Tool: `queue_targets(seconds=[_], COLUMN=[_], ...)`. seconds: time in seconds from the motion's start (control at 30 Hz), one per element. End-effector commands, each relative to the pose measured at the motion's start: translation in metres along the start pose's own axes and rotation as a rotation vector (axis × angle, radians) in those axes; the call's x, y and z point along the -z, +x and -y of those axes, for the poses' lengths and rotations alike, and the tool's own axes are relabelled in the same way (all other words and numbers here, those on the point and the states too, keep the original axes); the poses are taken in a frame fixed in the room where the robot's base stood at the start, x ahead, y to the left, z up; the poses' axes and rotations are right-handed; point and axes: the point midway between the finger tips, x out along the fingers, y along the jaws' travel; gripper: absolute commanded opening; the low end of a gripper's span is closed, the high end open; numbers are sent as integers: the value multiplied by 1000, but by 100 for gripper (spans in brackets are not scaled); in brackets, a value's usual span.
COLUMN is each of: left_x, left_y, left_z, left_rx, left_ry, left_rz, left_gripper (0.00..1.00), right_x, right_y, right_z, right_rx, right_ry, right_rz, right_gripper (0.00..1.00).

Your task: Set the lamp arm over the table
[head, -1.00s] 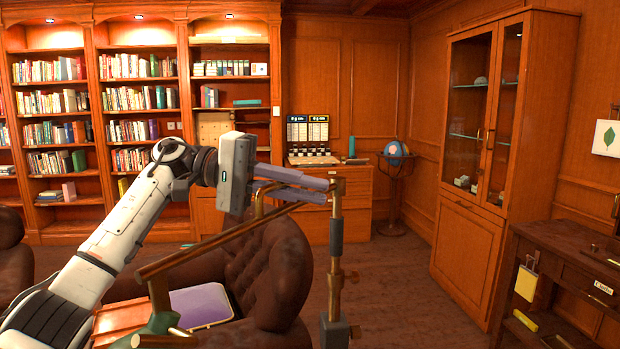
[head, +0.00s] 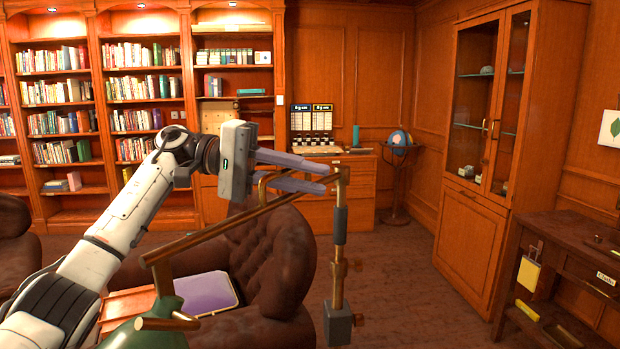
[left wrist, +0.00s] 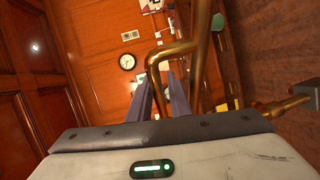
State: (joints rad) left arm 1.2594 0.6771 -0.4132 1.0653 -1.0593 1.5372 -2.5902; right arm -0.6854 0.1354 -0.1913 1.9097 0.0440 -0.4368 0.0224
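The lamp has a brass arm (head: 225,232), a green shade (head: 150,333) at lower left and an upright brass and grey part (head: 339,225) at its right end. My left gripper (head: 327,180) is at the upper right end of the brass arm. Its two purple-grey fingers are apart, with a gap between them. In the left wrist view a bent brass tube (left wrist: 157,57) runs between or just in front of the fingers; contact cannot be told. A small orange wooden surface (head: 125,303) shows behind the lamp; whether it is the table is unclear. My right gripper is not in view.
A brown tufted armchair (head: 285,255) with a purple pad (head: 207,293) stands behind the lamp. A dark desk (head: 565,240) and a glass-door cabinet (head: 490,130) stand at right. Bare floor (head: 395,280) lies between lamp and cabinet.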

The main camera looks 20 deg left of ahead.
Motion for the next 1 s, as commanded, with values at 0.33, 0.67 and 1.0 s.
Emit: queue_targets(seconds=[0.33,0.67,1.0], left_x=[1,0,1], left_y=[-65,-97,-96], left_z=[0,0,3], left_rx=[-1,0,-5], left_ry=[-1,1,-19], left_rz=[-4,0,-5], left_gripper=[18,18,0], right_x=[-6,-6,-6], right_y=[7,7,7], right_z=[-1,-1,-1], right_rx=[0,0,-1], right_ry=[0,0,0], right_rz=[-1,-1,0], right_gripper=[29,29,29])
